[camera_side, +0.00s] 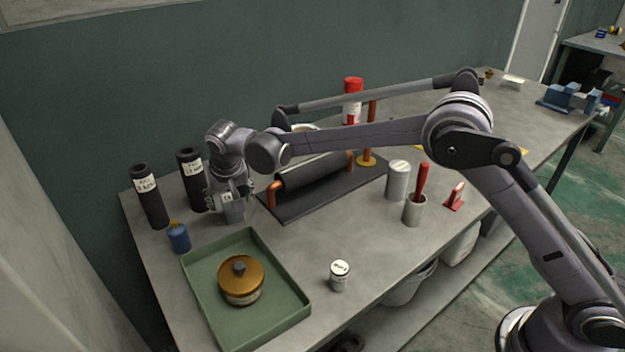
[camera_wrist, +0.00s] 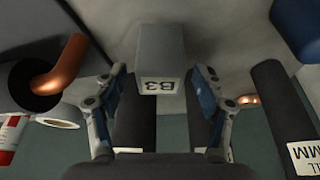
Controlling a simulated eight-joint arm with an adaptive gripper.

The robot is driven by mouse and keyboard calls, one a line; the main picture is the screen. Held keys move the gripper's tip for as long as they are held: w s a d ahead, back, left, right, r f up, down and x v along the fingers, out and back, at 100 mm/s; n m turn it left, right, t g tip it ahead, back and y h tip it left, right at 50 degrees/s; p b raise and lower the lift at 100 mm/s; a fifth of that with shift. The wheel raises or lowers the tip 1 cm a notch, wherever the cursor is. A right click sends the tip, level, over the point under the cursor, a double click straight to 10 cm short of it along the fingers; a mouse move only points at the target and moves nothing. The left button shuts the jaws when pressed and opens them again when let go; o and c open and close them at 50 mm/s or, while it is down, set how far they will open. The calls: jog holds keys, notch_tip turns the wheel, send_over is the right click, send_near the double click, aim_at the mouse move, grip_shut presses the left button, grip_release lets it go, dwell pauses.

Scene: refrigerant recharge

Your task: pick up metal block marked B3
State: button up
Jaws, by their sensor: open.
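The metal block (camera_wrist: 160,50) is a grey box with "B3" on its face, seen upside down in the wrist view. It stands between the two spread fingers of my gripper (camera_wrist: 160,78), with a gap visible on its right side. My gripper is open and not closed on it. In the side view my gripper (camera_side: 232,195) is low over the bench at the left end of the black plate. There the block is largely hidden by my gripper and hard to tell apart from it.
Two black rolls (camera_side: 150,197) (camera_side: 191,178) stand behind left, beside a blue bottle (camera_side: 179,238). The black plate (camera_side: 300,205) with a dark cylinder and copper pipes (camera_side: 273,194) lies close right. A green tray (camera_side: 290,300) holding a brass pot (camera_side: 240,279) is in front.

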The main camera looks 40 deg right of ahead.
grip_shut()
jog(key=shift+r, duration=0.1)
